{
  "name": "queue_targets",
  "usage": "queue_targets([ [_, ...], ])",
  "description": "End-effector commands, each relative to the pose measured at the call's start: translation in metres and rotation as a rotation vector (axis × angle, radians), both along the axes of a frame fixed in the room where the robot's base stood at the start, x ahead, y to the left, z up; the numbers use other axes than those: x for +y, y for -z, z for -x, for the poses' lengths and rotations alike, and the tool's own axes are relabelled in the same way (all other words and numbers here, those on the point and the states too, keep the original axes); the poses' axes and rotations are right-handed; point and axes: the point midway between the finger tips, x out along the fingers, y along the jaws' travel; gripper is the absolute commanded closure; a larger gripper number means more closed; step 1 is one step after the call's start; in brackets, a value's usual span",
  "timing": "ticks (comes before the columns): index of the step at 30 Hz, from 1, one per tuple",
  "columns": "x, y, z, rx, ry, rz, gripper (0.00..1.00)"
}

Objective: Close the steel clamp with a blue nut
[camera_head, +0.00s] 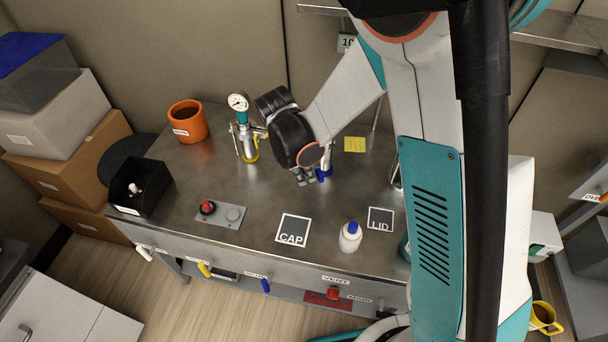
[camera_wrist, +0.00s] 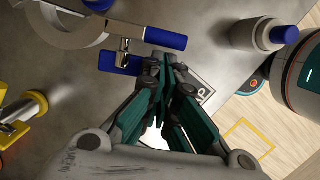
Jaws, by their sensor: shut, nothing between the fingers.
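The steel clamp (camera_wrist: 72,30) shows in the wrist view as a pale metal ring at the upper left. Its blue nut (camera_wrist: 120,63) sits on a short bolt at the ring's near side, with a blue handle (camera_wrist: 166,39) to the right. In the head view the blue part (camera_head: 323,174) shows low beside my wrist; my arm hides most of the clamp. My gripper (camera_wrist: 168,66) is shut and empty, its tips just right of the nut and below the handle. Contact with either cannot be told. Whether the clamp's halves meet is not clear.
A pipe with a gauge (camera_head: 238,103) and a yellow-handled clamp (camera_head: 251,154) stands left of my gripper. A white bottle (camera_head: 350,239), a button box (camera_head: 221,214), a black bin (camera_head: 138,187) and an orange pot (camera_head: 187,122) stand on the bench. The bench middle is mostly clear.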

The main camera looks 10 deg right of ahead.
Motion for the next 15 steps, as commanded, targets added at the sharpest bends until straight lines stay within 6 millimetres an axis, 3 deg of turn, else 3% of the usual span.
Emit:
queue_targets([
  [15, -0.014, 0.000, 0.003, 0.000, -0.089, 0.000, 1.00],
])
